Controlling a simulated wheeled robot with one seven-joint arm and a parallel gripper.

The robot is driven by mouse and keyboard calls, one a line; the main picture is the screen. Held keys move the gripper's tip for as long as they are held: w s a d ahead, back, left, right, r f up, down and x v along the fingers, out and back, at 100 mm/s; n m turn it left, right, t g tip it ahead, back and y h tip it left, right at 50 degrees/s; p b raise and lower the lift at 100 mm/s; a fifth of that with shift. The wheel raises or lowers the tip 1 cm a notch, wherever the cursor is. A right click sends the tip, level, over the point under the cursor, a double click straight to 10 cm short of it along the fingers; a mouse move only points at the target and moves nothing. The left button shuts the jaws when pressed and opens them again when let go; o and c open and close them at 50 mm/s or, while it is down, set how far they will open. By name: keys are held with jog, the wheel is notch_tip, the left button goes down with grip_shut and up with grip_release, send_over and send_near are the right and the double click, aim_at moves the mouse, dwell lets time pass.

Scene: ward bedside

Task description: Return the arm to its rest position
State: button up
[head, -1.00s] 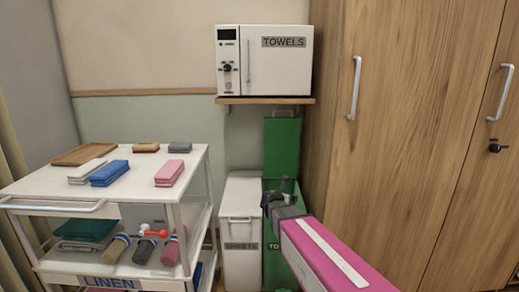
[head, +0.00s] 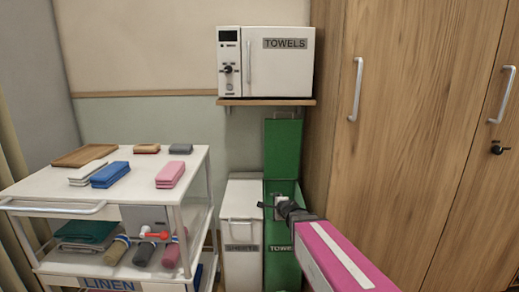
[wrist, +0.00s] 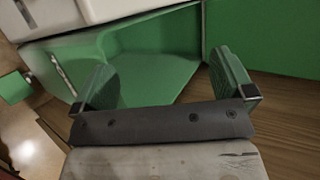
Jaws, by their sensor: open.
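My gripper (head: 274,206) is at the end of my pink arm, over the open green bin (head: 283,265) labelled for towels. In the wrist view my gripper (wrist: 162,78) has its two fingers wide apart with nothing between them. The green bin's inside (wrist: 165,65) shows beyond the fingers. My arm reaches in from the lower right and hides part of the bin's front.
A tall wooden cupboard (head: 425,110) stands close on the right. A white sheets bin (head: 241,265) is beside the green bin. The linen cart (head: 125,196) with folded cloths is on the left. A white towels cabinet (head: 285,75) sits on a wall shelf (head: 265,101) above.

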jog(key=s+d+f+n+g+h, duration=0.2)
jog(key=s+d+f+n+g, duration=0.2)
jog(key=s+d+n+g, duration=0.2)
jog(key=s+d+f+n+g+h, duration=0.2)
jog(key=s+d+f+n+g, duration=0.3)
jog(key=s+n, duration=0.4)
jog(key=s+d+g, duration=0.1)
jog(key=s, duration=0.4)
jog(key=shift+s+n+h, duration=0.25)
jog(key=shift+n+h, duration=0.05)
jog(key=shift+n, duration=0.1)
jog(key=shift+f, duration=0.1)
